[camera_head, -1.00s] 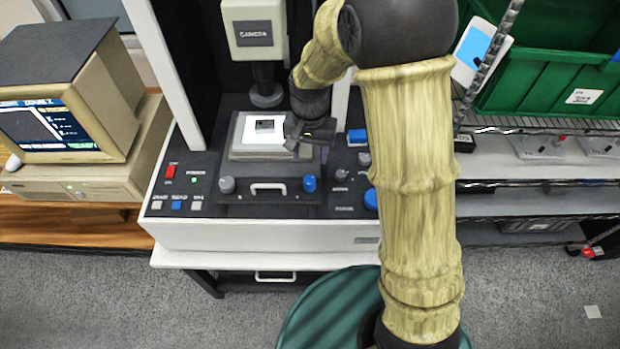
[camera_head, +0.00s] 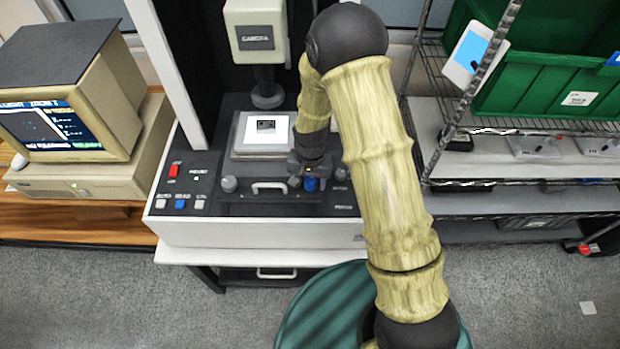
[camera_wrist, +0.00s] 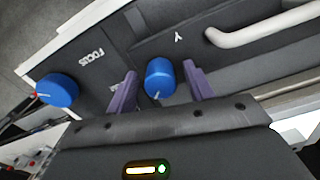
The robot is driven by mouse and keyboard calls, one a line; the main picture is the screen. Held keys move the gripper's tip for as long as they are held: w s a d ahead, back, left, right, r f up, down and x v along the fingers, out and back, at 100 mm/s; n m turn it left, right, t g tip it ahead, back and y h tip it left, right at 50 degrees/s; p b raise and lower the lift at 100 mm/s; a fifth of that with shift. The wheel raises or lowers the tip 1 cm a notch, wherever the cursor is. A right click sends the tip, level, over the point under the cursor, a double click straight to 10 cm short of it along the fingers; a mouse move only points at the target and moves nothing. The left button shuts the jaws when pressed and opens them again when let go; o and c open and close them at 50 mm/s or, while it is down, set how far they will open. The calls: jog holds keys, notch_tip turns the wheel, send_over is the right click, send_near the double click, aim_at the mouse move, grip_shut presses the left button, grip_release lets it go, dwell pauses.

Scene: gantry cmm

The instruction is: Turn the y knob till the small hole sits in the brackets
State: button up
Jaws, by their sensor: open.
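The blue Y knob (camera_wrist: 159,78), with a white pointer line and a "Y" label beside it, sits between the two purple fingers of my gripper (camera_wrist: 160,68) in the wrist view. The fingers are open, one on each side, with gaps showing. In the head view my gripper (camera_head: 309,182) is over the blue Y knob (camera_head: 310,185) at the stage's front right. The stage holds a bright plate (camera_head: 266,131) with a dark part on it. The monitor (camera_head: 36,127) shows a dark picture and text; the hole and brackets are too small to make out.
A blue focus knob (camera_wrist: 57,90) stands left of the Y knob in the wrist view. A white handle (camera_wrist: 262,27) is to the right. A grey knob (camera_head: 229,184) and the camera column (camera_head: 256,40) are near the stage. Green bins (camera_head: 548,75) are on the right shelf.

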jog(key=c, duration=1)
jog(key=shift+o, duration=0.2)
jog(key=shift+n+b, duration=0.3)
jog(key=shift+n, duration=0.3)
jog(key=n+b, duration=0.1)
jog(key=n, duration=0.3)
jog(key=n+b, duration=0.1)
jog(key=n, duration=0.5)
jog(key=shift+n, duration=0.3)
jog(key=o, duration=1)
jog(key=shift+c, duration=0.2)
